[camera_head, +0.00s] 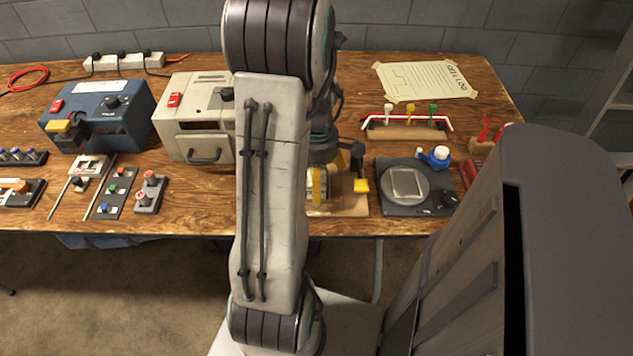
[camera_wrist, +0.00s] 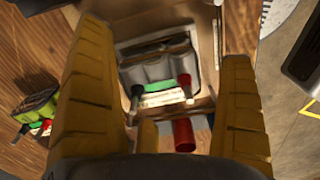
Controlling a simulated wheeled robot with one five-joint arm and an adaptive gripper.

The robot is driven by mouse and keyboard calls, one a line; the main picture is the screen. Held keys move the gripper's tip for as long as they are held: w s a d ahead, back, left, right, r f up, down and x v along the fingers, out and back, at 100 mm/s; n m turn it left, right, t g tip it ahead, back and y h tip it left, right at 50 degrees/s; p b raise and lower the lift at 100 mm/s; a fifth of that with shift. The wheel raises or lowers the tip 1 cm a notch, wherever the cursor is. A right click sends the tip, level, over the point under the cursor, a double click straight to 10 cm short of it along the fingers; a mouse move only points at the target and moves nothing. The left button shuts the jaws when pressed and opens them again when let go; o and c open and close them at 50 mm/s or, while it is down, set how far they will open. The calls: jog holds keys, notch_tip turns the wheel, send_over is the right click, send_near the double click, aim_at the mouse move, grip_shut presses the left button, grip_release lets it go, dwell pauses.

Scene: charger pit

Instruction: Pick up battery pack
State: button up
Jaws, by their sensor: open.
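A grey pack (camera_wrist: 160,70) with a green band and a black and a red terminal, apparently the battery pack, sits in a light wooden or cardboard holder. In the wrist view, it lies between the two yellow pads of my open gripper (camera_wrist: 165,45), with space on both sides. In the head view, my gripper (camera_head: 335,178) is low over the light board (camera_head: 346,205) at the table's front middle; my arm hides much of this spot. A smaller green and black block (camera_wrist: 38,108) with a red terminal lies left of the left pad.
A dark plate device (camera_head: 428,205) with a round grey top stands close on the right. A beige box (camera_head: 190,135) and a blue box (camera_head: 95,115) stand to the left. A rack (camera_head: 405,130) with coloured plugs is behind. The table's front edge is near.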

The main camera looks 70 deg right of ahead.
jog(key=shift+c, duration=0.3)
jog(key=c, duration=1.4)
jog(key=shift+d+r, duration=0.1)
jog(key=shift+c, duration=0.5)
jog(key=shift+d+r, duration=0.1)
jog(key=shift+r, duration=0.05)
